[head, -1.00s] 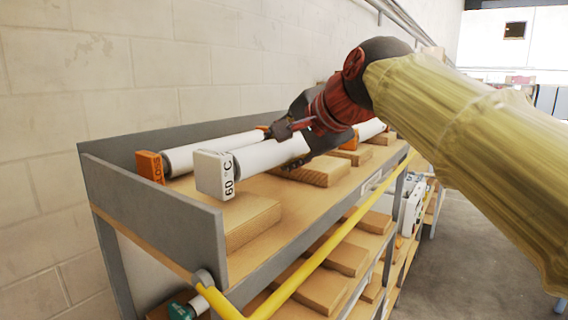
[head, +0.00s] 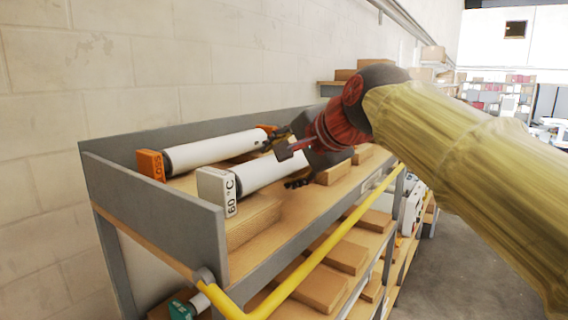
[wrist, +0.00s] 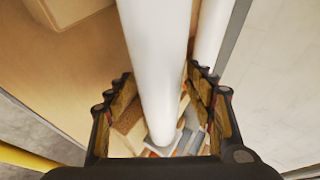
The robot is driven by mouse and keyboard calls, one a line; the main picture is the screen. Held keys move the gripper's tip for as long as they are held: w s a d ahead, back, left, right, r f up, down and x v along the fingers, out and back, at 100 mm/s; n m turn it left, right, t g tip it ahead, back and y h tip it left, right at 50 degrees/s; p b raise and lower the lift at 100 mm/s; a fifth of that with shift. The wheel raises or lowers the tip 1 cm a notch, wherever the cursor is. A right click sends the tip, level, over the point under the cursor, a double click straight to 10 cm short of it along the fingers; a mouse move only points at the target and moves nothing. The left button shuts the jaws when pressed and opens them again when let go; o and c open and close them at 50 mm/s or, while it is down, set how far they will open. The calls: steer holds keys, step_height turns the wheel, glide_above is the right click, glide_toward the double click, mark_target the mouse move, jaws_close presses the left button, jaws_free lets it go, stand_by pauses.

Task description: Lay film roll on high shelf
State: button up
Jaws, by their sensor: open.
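A white film roll (head: 268,172) with a white end cap marked 60 °C lies on wooden blocks on the high shelf (head: 290,213), near its front edge. My gripper (head: 284,162) is at the roll's far part, with one finger above and behind it and the other on its front side. In the wrist view the roll (wrist: 155,55) runs between the spread fingers of my gripper (wrist: 160,78), with visible gaps on both sides. The roll's far end is hidden by my gripper in the head view.
A second white roll (head: 212,150) with orange ends lies behind, along the shelf's back wall. A grey end panel (head: 155,205) closes the near side. A yellow rail (head: 320,250) runs along the front. Lower shelves hold wooden blocks (head: 345,258).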

steer(key=shift+s+d+r, duration=0.1)
steer(key=shift+s+r, duration=0.05)
steer(key=shift+r, duration=0.2)
steer(key=b+v, duration=0.1)
steer(key=v, duration=1)
steer(key=shift+s, duration=0.25)
